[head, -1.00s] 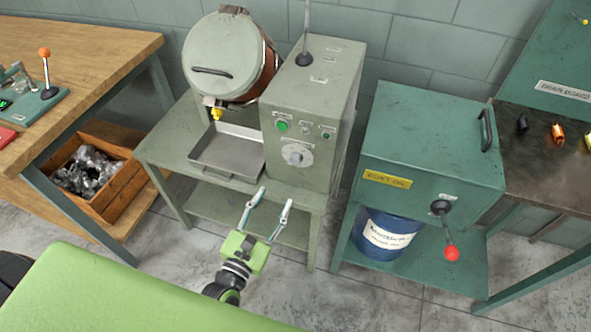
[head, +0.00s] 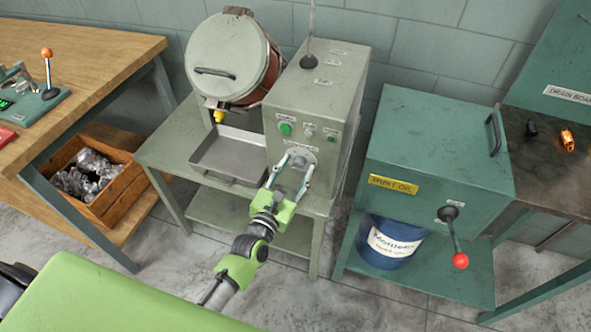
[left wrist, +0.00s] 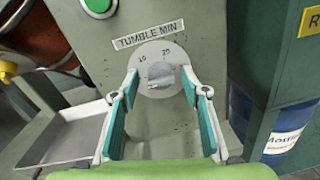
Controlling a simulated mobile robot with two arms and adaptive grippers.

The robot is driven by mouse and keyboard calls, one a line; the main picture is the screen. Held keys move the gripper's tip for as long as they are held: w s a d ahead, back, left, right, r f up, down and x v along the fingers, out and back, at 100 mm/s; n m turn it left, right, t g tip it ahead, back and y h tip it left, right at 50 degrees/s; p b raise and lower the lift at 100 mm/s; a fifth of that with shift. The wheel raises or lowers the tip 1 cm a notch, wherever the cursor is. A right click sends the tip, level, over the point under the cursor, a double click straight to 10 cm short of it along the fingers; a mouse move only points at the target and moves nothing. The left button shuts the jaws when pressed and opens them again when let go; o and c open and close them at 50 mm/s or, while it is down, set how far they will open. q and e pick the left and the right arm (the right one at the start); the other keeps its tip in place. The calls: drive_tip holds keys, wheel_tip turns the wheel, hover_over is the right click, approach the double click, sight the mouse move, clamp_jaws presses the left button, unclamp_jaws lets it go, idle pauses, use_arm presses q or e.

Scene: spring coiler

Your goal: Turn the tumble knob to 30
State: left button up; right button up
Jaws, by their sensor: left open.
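The tumble knob (head: 299,161) is a small grey knob on a pale round dial on the front of the grey-green tumbler cabinet. In the left wrist view the knob (left wrist: 161,77) shows under the label "TUMBLE MIN", with the marks 10 and 20 readable at the top of the dial; other marks and the pointer's setting are not clear. My left gripper (head: 297,168) is in front of the dial. Its two teal-padded fingers (left wrist: 159,82) are open, one on each side of the knob in view, with gaps showing. My right gripper is not in view.
A green button (head: 286,128) and smaller controls sit above the dial. A metal tray (head: 228,158) lies left of it under the tumbler drum (head: 228,62). A green oil cabinet (head: 436,145) with a red-ended lever (head: 460,260) stands to the right.

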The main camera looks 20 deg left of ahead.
use_arm(q)
drive_tip(key=c, duration=1.1)
